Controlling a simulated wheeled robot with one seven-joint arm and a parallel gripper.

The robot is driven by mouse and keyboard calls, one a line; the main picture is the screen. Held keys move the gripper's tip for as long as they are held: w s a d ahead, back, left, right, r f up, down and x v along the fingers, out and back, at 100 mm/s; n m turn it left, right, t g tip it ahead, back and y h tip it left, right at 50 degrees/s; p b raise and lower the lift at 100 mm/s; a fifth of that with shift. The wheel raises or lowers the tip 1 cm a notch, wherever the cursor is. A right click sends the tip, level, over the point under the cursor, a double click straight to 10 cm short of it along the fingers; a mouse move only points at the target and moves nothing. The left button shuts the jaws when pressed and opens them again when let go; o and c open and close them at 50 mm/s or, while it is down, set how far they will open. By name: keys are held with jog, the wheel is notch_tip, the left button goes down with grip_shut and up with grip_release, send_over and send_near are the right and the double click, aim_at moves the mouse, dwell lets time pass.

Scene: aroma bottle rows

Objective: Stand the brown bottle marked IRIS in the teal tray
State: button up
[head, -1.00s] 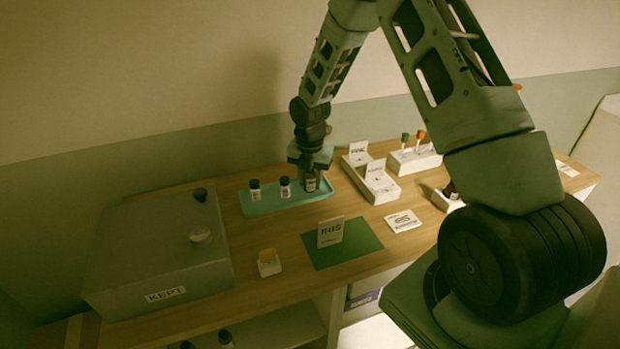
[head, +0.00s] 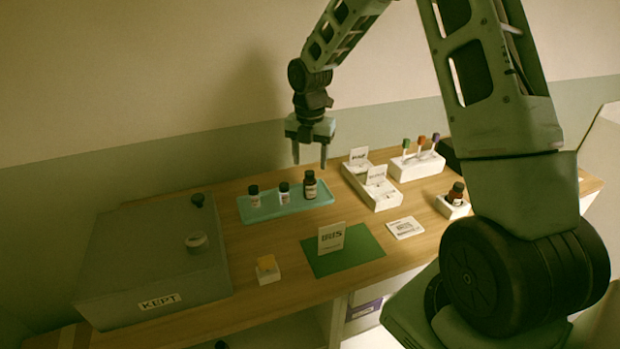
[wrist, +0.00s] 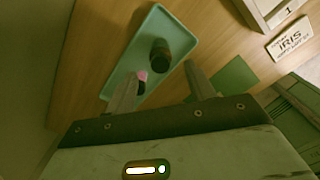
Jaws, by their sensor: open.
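The teal tray (head: 262,213) lies on the wooden table. Three bottles stand upright in it. The largest is a brown bottle (head: 310,187) with a dark cap at the tray's right end; its label is too small to read. Two smaller dark-capped bottles with white labels, one at the left (head: 254,197) and one in the middle (head: 284,193), stand beside it. My gripper (head: 310,163) is open and empty above the tray's right part, clear of the brown bottle. In the wrist view the brown bottle (wrist: 160,52) stands in the tray (wrist: 126,62), beyond the open fingers.
An IRIS card (head: 331,238) stands on a green mat (head: 358,257) in front. A grey box marked KEPT (head: 150,262) is at left. White bins (head: 372,193) are to the right. Another brown bottle (head: 456,194) sits in a white holder (head: 446,208) at far right.

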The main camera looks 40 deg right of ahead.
jog(key=shift+r, duration=1.55)
jog(key=shift+a+r, duration=0.1)
jog(key=shift+a, duration=0.15)
jog(key=s+a+r+m, duration=0.2)
jog(key=s+a+m, duration=0.3)
jog(key=a, duration=0.4)
jog(key=s+a+r+m, duration=0.2)
jog(key=s+a, duration=0.4)
jog(key=a, duration=0.4)
jog(key=s+a+m, duration=0.3)
jog(key=s+m, duration=0.2)
jog(key=s, duration=0.4)
jog(key=s+a+m, duration=0.4)
jog(key=s+m, duration=0.1)
jog(key=s, duration=0.5)
jog(key=shift+s+a+y, duration=0.2)
jog(key=shift+s+y, duration=0.1)
